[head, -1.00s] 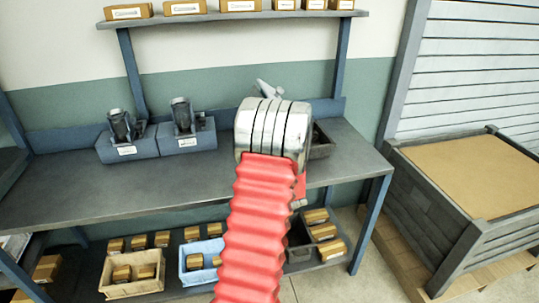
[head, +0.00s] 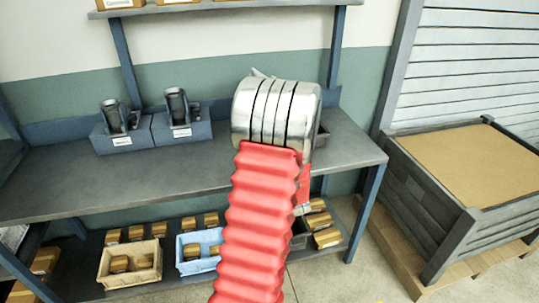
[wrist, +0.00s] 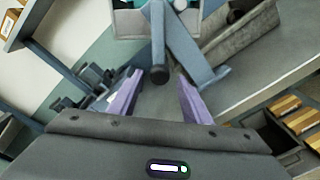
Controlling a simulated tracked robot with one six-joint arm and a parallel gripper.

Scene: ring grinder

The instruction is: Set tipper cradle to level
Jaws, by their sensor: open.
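In the wrist view, a grey-blue unit (wrist: 183,48) stands just ahead of my gripper, with a bar or lever ending in a dark round knob (wrist: 160,74). It is probably the tipper cradle; I cannot tell its tilt. Above it is a pale box part with teal inside (wrist: 128,22). My gripper (wrist: 160,92) is open, its two purple fingers apart on either side of the knob's end, with nothing clearly held. In the head view my arm hides the gripper and most of this unit; only a pale tip (head: 257,73) shows above the arm.
Two blue-grey holders with dark cylinders (head: 117,138) (head: 182,125) stand on the grey bench (head: 130,180), left of my arm. Boxes and bins, including a blue bin (head: 187,262), fill the lower shelf. A large crate (head: 425,205) stands right. The bench's front left is clear.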

